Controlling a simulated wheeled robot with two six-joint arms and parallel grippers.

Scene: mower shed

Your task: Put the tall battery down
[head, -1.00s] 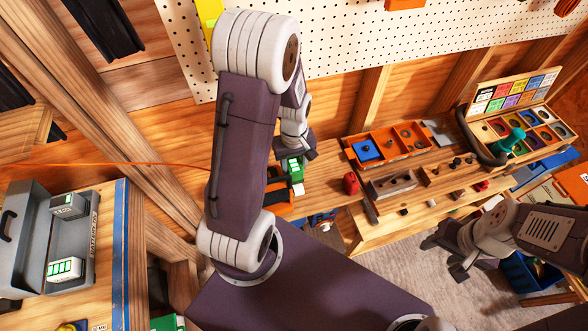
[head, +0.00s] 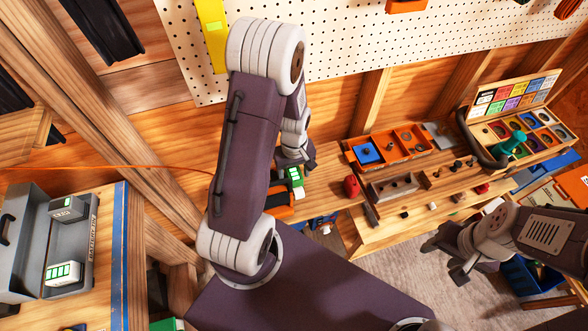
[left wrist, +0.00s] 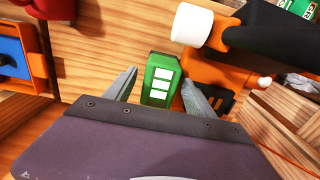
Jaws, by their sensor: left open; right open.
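A green battery (left wrist: 158,72) with white bars on its face lies between the two fingers of my left gripper (left wrist: 160,78) in the left wrist view. The fingers are open, one on each side, and a gap shows beside the battery. In the head view the battery (head: 296,175) is at the left end of the long workbench (head: 330,190), just below my left gripper (head: 291,164). Its underside is hidden, and I cannot tell its height. My right gripper (head: 444,262) is open and empty, over the floor in front of the bench.
An orange and black tool (left wrist: 222,65) with a white end lies close beside the battery. An orange bin tray (head: 410,150) and a red object (head: 351,186) stand farther right. A grey case (head: 27,235) with two more batteries is at the left.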

